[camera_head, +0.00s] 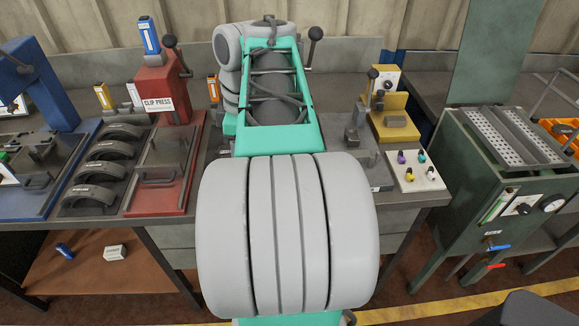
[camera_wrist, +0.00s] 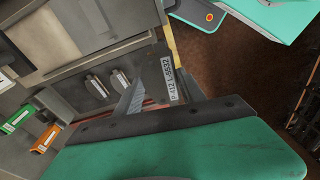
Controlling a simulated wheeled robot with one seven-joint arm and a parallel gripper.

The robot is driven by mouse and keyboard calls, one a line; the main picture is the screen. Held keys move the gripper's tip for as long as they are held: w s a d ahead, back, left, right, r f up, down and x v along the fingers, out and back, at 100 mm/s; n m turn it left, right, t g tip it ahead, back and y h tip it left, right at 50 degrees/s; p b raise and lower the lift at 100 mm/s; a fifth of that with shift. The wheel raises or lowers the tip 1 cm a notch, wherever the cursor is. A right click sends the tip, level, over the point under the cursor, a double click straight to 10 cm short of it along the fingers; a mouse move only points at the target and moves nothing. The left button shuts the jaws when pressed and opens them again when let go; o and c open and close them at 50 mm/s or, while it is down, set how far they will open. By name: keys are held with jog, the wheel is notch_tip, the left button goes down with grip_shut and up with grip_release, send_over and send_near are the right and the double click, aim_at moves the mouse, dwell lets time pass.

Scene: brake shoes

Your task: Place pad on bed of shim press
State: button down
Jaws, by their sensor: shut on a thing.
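In the wrist view, my gripper (camera_wrist: 148,103) shows as a broad teal body with a dark bolted edge along the bottom. It is shut on a dark pad (camera_wrist: 160,68) that has a white printed label. The pad's lower part is hidden by the gripper. In the head view my thick grey and teal arm covers the middle, hiding gripper and pad. A grey press base (camera_head: 372,168) with a small white label shows just right of the arm, likely the shim press; most of it and its bed are hidden. I cannot tell whether the pad touches anything.
The red clip press (camera_head: 158,90) and a rack of curved shoes (camera_head: 112,150) stand left of the arm. A yellow press (camera_head: 394,118) and a white panel with coloured knobs (camera_head: 415,170) stand right. Orange (camera_wrist: 46,136) and green (camera_wrist: 18,115) boxes lie left in the wrist view.

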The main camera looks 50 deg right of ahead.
jog(key=s, duration=0.1)
jog(key=s+d, duration=0.1)
jog(key=d+n, duration=0.1)
jog(key=shift+s+r, duration=0.3)
jog(key=shift+s, duration=0.1)
jog(key=d+f, duration=0.3)
jog(key=d, duration=0.1)
jog(key=d+f+b, duration=0.1)
jog(key=d+f, duration=0.2)
jog(key=d, duration=0.2)
jog(key=d+f, duration=0.4)
jog(key=shift+w+d, duration=0.3)
jog(key=shift+d, duration=0.05)
notch_tip(320, 180, down, 3)
jog(key=shift+r, duration=0.2)
jog(key=shift+f, duration=0.1)
jog(key=shift+f+b, duration=0.25)
jog(key=shift+b, duration=0.15)
jog(key=c, duration=0.7)
grip_release()
